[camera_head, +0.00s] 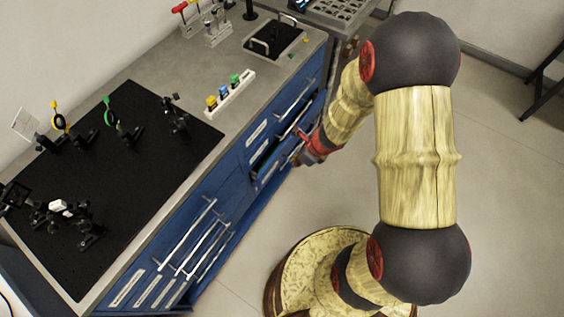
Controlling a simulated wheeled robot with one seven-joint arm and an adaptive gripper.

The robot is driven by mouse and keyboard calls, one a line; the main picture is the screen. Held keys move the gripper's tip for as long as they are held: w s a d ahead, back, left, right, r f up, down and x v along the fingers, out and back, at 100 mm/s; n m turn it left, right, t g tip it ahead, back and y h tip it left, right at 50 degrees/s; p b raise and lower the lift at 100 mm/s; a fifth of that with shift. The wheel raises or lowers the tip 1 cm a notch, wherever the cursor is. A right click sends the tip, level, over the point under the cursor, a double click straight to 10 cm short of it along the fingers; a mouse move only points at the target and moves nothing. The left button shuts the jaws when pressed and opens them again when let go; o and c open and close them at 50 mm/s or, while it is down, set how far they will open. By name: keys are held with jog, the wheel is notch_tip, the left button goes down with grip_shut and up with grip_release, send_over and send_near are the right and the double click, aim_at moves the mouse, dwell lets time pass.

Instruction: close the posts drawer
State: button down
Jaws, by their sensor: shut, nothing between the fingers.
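The blue drawer bank (185,238) runs along the front of the bench, with long metal bar handles and white labels. In the far column one drawer (262,157) stands out a little, with a dark gap showing above its front. I cannot read its label, so I cannot tell if it is the posts drawer. My gripper (297,160) is at the front of this far column, close to the protruding drawer. Its fingers are small in view and partly hidden by its own red and dark body; they look shut and empty. I cannot tell whether they touch the drawer front.
The grey bench top (165,75) carries a black breadboard (120,190) with several optics mounts. A white rack (231,95) with coloured pieces and a black tray (275,40) stand further back. A metal cart (340,15) stands beyond the bench. The floor (510,200) at right is clear.

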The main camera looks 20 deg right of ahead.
jog(key=w+a+f+b, duration=0.4)
jog(key=w+f, duration=0.2)
jog(key=f, duration=0.3)
jog(key=shift+a+b, duration=0.35)
jog(key=shift+b, duration=0.05)
